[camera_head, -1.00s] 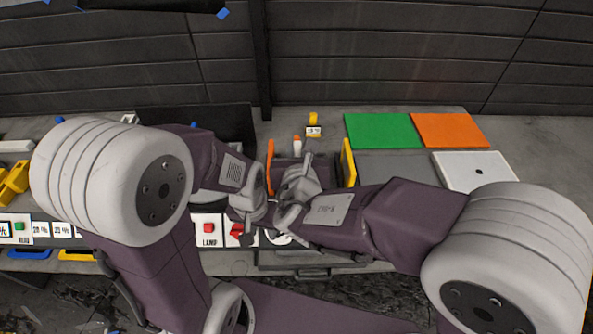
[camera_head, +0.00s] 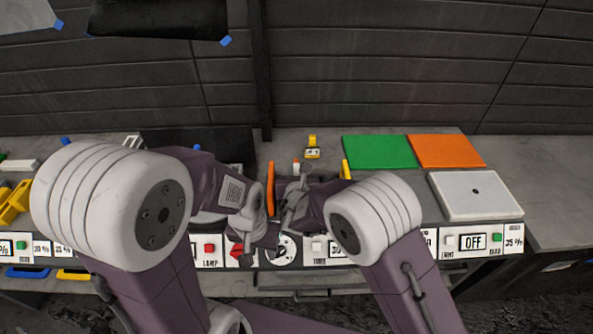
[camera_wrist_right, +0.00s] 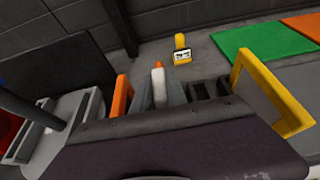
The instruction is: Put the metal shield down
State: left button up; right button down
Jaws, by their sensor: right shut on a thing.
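My right gripper (camera_head: 290,205) is over the middle of the bench, by an orange upright handle (camera_head: 271,188). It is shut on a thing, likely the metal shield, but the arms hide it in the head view. In the right wrist view, my wrist fills the bottom and no clear shield outline shows. My left gripper (camera_head: 258,228) is just below and left of the right one, close to it. Its fingertips are too small and overlapped to tell whether they are open.
The orange handle also shows in the right wrist view (camera_wrist_right: 121,97), with a yellow one (camera_wrist_right: 270,92). Behind stands a small yellow-topped item (camera_head: 312,148). Green (camera_head: 379,152) and orange (camera_head: 446,151) sheets and a white plate (camera_head: 476,195) lie right. A switch panel (camera_head: 472,241) lines the front.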

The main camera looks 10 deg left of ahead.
jog(key=shift+f, duration=0.1)
jog(key=shift+s, duration=0.1)
jog(key=c, duration=1.3)
grip_release()
jog(key=shift+f, duration=0.1)
jog(key=shift+r, duration=0.4)
jog(key=v, duration=0.2)
jog(key=b+v, duration=0.1)
jog(key=v, duration=0.4)
jog(key=shift+s+d+f+b, duration=0.15)
jog(key=shift+s+f+b, duration=0.1)
jog(key=shift+b, duration=0.15)
jog(key=shift+w, duration=0.1)
